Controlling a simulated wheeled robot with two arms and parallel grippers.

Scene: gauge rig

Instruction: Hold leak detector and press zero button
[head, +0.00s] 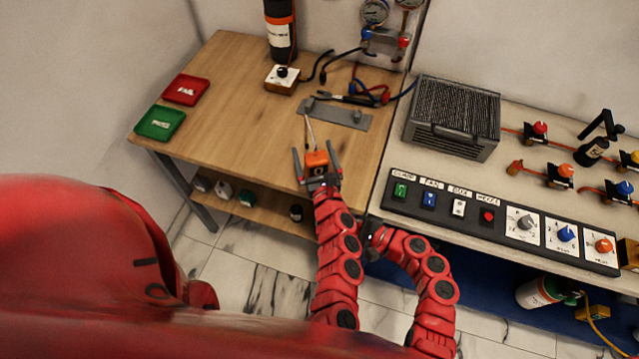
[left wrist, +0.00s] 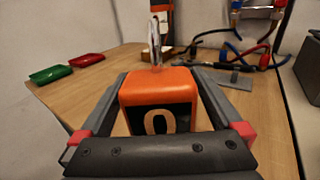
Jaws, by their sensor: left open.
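The leak detector (head: 316,158) is a small orange box with a thin pale probe rising from it. It is at the front part of the wooden table. In the left wrist view the detector (left wrist: 160,88) shows a dark face with a large pale "0". My left gripper (head: 317,162) is open, with one finger on each side of the detector; its jaws also show in the left wrist view (left wrist: 160,110). My right gripper (head: 368,238) is low by the table's front edge, beside my left arm, too small and covered to tell its state. I cannot make out a separate zero button.
Behind the detector lies a grey plate (head: 338,113) with a dark tool and hoses. A white box with a black knob (head: 283,79) and a black bottle (head: 281,35) stand farther back. Red (head: 186,89) and green (head: 160,122) trays lie left. A switch panel (head: 458,208) is right.

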